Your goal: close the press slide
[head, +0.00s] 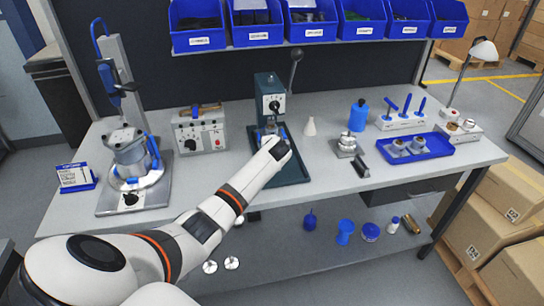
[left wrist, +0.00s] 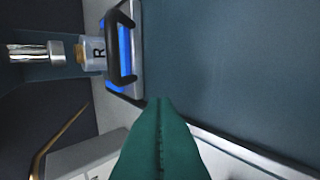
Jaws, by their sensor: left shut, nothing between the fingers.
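The arbor press (head: 270,95) stands near the middle of the bench, with a dark green body and a lever topped by a round knob (head: 297,54). My left arm reaches to its front and hides most of its lower part in the head view. In the left wrist view, the press slide shows a black bar handle (left wrist: 123,48) on a blue and grey front. A light block marked R (left wrist: 92,53) sits behind the handle, beside a silver ram (left wrist: 38,53). My left gripper (left wrist: 162,102) is shut and empty, its green fingers a little apart from the handle. How far the slide stands out is unclear. My right gripper is out of view.
A grey control box (head: 200,130) stands left of the press. Blue bins (head: 305,30) hang above. The bench front is mostly clear.

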